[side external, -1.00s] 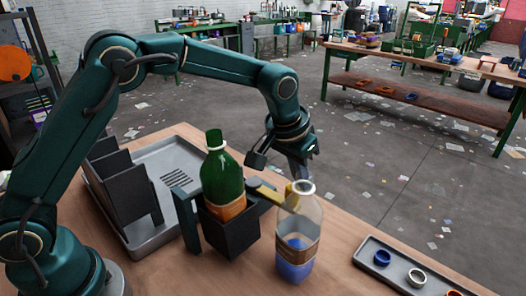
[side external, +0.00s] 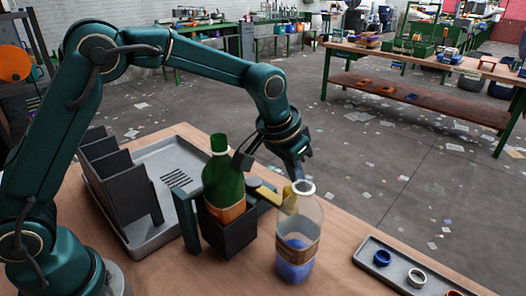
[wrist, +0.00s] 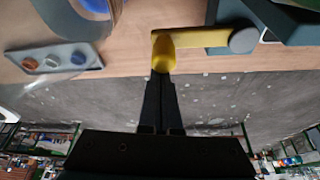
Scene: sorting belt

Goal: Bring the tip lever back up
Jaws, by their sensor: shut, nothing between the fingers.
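The tip lever (side external: 266,191) is a yellow arm on the side of the black cradle (side external: 229,232), reaching right to a yellow knob. The lever (wrist: 205,38) also shows in the wrist view, with a grey pivot at its right end and the knob at its left. A green bottle (side external: 222,180) stands nearly upright in the cradle. My gripper (side external: 299,178) is shut and empty, behind the knob in the side view. In the wrist view the gripper's fingertips (wrist: 161,76) are right at the knob; I cannot tell whether they touch it.
A clear bottle (side external: 314,222) with blue liquid stands close in front of the knob. A grey tray (side external: 372,272) with coloured rings lies at the right. A metal tray (side external: 150,236) with black dividers (side external: 118,175) is at the left. The space beyond the table edge is open.

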